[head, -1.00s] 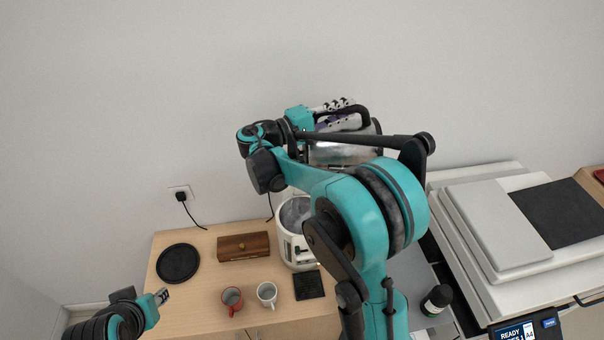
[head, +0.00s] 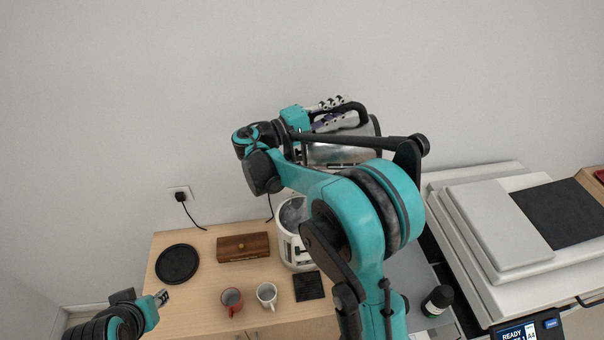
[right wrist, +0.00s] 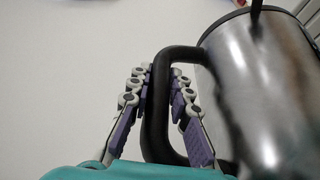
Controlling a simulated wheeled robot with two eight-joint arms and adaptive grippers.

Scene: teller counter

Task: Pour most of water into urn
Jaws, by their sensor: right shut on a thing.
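My right gripper (head: 335,113) is shut on the black handle of a steel pitcher (head: 340,155), held high above the table and the urn. In the right wrist view, the fingers (right wrist: 160,95) sit on both sides of the handle and the steel body (right wrist: 265,90) is at the right. The white urn (head: 296,252) stands on the table with its top open. My right arm hides part of its right side. Any water in the pitcher is hidden. My left gripper (head: 162,297) is at the table's left front, apart from everything; its jaw opening is too small to tell.
On the wooden table (head: 200,290) are a black round tray (head: 178,263), a wooden box (head: 243,247), a red mug (head: 231,301), a white mug (head: 267,295) and a black square mat (head: 308,286). A printer (head: 495,225) and a dark bottle (head: 437,300) stand at the right.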

